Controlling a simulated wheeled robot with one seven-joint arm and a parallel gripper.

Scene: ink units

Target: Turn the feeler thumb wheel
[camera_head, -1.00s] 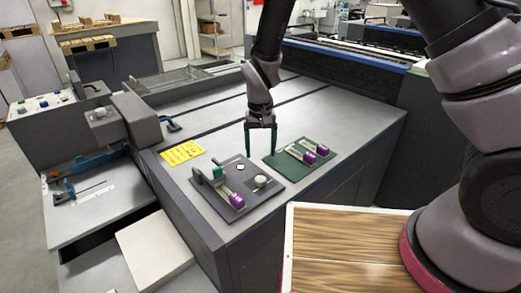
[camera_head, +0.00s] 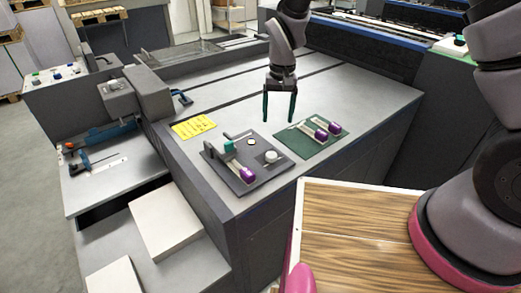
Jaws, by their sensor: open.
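A dark grey base plate (camera_head: 222,168) lies on the grey machine top. It carries a pale round knob (camera_head: 271,157), a teal block (camera_head: 229,145), a beige bar, a purple block (camera_head: 247,174) and a small light button (camera_head: 251,142). I cannot tell for sure which part is the feeler thumb wheel; the round knob looks most like one. My gripper (camera_head: 279,118) points down with its two dark green fingers apart and nothing between them.
A green mat (camera_head: 296,143) with two purple-ended units (camera_head: 321,134) lies right of the plate. A yellow sheet (camera_head: 193,127) lies behind it on the left. A grey housing (camera_head: 148,92) rises at the left edge. My wood-topped base fills the front right.

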